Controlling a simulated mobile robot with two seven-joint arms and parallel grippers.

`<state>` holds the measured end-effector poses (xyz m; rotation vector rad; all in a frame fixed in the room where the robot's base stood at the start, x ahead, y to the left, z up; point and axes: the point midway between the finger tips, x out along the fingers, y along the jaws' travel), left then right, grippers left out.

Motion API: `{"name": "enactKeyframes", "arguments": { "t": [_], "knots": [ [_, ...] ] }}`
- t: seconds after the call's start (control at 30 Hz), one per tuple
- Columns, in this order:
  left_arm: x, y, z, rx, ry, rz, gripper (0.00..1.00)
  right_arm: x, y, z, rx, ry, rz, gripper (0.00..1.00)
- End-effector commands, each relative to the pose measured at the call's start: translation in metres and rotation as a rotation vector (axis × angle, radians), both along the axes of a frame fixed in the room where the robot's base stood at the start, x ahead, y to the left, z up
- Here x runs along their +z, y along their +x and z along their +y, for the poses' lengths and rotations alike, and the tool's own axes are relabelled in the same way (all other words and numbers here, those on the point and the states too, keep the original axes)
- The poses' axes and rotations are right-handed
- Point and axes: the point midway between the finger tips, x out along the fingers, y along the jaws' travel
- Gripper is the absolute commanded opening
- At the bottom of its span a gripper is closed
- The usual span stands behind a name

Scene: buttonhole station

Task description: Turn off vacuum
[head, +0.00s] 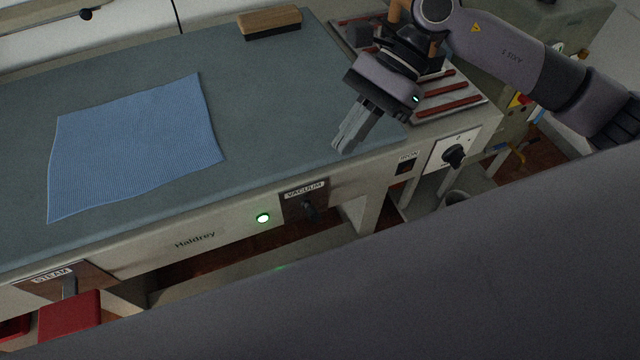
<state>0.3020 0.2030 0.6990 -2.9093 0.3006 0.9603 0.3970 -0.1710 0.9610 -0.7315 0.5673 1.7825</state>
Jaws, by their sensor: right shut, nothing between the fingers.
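The vacuum switch (310,212) is a dark lever on a brown plate under the label VACUUM, on the front panel of the pressing table. My right gripper (345,145) is shut and empty. Its fingers point down toward the table's front edge, above and a little right of the vacuum switch, apart from it. My left gripper is not in the view.
A blue cloth (135,145) lies flat on the grey-green table top (285,110). A wooden brush (270,21) lies at the back. A STEAM plate (50,280) is at the lower left. A black knob (453,155) and a dark IRON switch (404,168) are to the right.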

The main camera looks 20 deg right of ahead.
Motion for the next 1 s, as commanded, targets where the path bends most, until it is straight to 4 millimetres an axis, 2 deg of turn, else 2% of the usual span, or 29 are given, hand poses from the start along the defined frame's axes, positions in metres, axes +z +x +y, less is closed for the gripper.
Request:
{"name": "enactKeyframes", "arguments": {
  "t": [0.03,0.1,0.3,0.73,0.87,1.0],
  "knots": [
    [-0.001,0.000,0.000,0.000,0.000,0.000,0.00,0.001,0.004,-0.013,0.020,-0.053,-0.033,0.00],
    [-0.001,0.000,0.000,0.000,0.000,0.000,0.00,0.002,0.006,-0.026,0.048,-0.109,-0.063,0.00],
    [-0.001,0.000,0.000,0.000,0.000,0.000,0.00,0.003,0.010,-0.044,0.080,-0.182,-0.096,0.00],
    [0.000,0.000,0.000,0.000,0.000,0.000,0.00,-0.001,0.008,-0.042,0.082,-0.182,-0.093,0.00],
    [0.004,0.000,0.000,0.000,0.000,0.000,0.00,-0.015,0.004,-0.033,0.083,-0.182,-0.092,0.00],
    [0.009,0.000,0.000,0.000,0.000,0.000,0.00,-0.039,-0.003,-0.018,0.085,-0.181,-0.089,0.00]
  ]
}}
